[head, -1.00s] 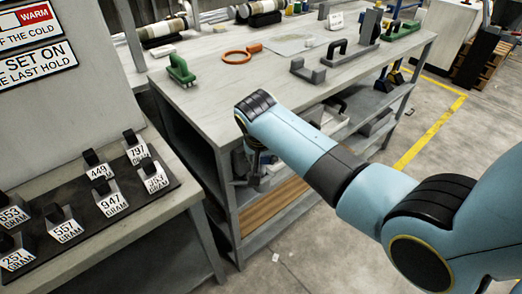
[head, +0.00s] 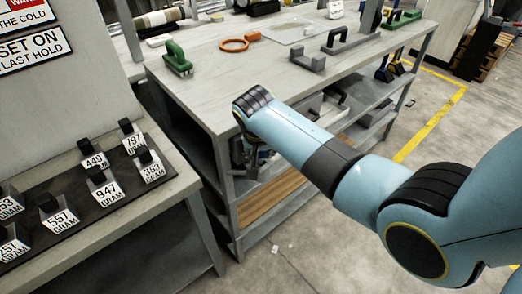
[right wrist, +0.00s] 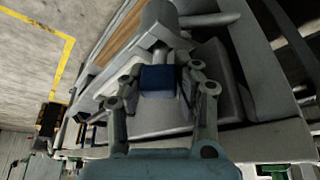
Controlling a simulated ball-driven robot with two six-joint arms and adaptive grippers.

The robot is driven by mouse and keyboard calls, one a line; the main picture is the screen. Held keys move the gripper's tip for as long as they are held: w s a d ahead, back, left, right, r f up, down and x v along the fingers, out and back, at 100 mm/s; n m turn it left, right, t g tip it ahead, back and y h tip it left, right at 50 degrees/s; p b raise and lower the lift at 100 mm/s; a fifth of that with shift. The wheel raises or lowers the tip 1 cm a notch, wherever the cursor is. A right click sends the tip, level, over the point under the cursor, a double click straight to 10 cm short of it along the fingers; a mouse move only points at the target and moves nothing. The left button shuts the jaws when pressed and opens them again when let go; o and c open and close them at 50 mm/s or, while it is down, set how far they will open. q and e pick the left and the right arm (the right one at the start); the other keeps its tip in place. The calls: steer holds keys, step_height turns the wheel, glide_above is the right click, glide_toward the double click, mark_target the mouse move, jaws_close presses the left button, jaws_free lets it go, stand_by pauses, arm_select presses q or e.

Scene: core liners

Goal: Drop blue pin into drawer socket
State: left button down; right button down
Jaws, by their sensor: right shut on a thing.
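The blue pin (right wrist: 158,80) is a short dark blue block in the right wrist view, between the fingers of my right gripper (right wrist: 165,78), which is shut on it. Just beyond it is a grey cylindrical part (right wrist: 160,22) with a grey block-like body around it. I cannot tell which part is the drawer socket. In the head view my right gripper (head: 252,158) hangs below the wrist at the open front of the grey workbench, by its shelves. The pin cannot be made out there. My left gripper is not in view.
Labelled gram weights (head: 107,188) stand on a side table at left.

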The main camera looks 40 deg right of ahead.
steer(key=c, duration=0.9)
jaws_free()
steer(key=shift+r, duration=0.1)
steer(key=shift+w, duration=0.1)
steer(key=shift+r, duration=0.15)
steer(key=v, duration=1.1)
steer(key=shift+s+a+r, duration=0.15)
steer(key=shift+s+r, duration=0.05)
steer(key=shift+s, duration=0.05)
